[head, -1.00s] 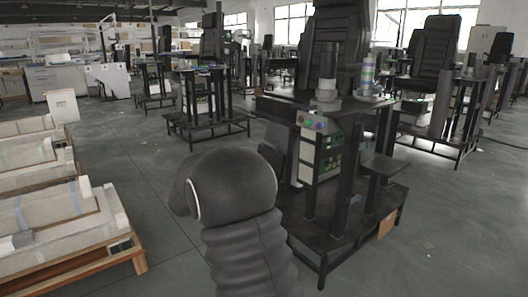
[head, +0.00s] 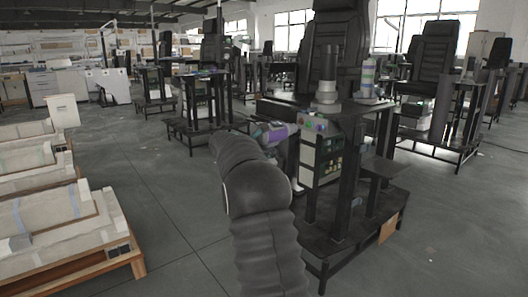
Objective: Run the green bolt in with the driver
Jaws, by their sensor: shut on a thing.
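A purple and teal tool (head: 268,132), which looks like the driver, shows just beyond the bend of my dark arm, left of the workstation's control box. My gripper (head: 288,132) is small and partly hidden at the far end of the arm. It appears shut on the driver, beside the box's upper left edge. A small green spot (head: 306,118) on the sloped top of the box may be the green bolt. It is too small to tell its depth, or whether the driver touches it.
The control box (head: 322,152) sits on a black workstation frame with a seat (head: 335,60) behind. Pallets with pale panels (head: 70,225) lie at left. The floor between is clear.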

